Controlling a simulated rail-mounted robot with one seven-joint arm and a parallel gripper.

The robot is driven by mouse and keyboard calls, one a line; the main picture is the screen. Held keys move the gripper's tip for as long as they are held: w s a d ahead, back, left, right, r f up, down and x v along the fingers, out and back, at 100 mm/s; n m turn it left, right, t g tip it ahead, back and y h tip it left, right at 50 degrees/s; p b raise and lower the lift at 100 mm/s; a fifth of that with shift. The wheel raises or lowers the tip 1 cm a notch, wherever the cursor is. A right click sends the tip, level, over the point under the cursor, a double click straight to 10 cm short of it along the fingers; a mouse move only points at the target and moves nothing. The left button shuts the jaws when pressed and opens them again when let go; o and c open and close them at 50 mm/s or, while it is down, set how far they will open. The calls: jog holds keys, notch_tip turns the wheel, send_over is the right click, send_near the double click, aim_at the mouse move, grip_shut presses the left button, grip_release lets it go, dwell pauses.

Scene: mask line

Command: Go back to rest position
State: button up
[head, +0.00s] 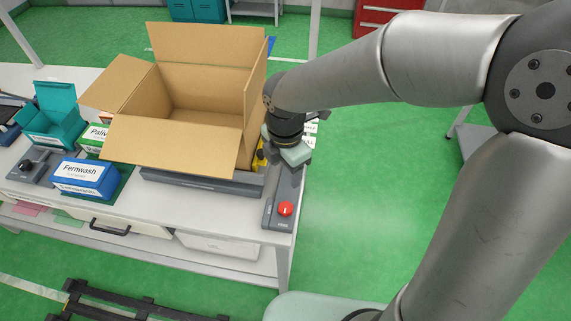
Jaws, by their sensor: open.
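My gripper (287,153) hangs at the end of my arm, beside the right wall of an open cardboard box (195,85). It is above the right end of the white table (215,217), over the dark panel with the red button. Its fingertips are small and partly hidden by the wrist, and I see nothing held in it. The box stands with its flaps folded outward, and what I see of its inside looks empty.
A red button (286,209) sits on the table's right end. A blue box marked Fernwash (85,178), a green box (96,136) and an open teal box (55,120) stand on the left. A black pallet (120,308) lies in front.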

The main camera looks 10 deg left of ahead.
dwell(0.5)
jog(key=s+d+r+m, duration=0.1)
jog(key=s+d+m, duration=0.2)
jog(key=d+m, duration=0.4)
jog(key=s+d+r+m, duration=0.2)
jog(key=s+d+m, duration=0.2)
jog(key=d+m, duration=0.3)
jog(key=s+d+r+m+t, duration=0.1)
jog(key=s+d+m, duration=0.3)
jog(key=d+m, duration=0.4)
jog(key=r+m, duration=0.1)
jog(key=m, duration=0.4)
jog(key=shift+b, duration=0.3)
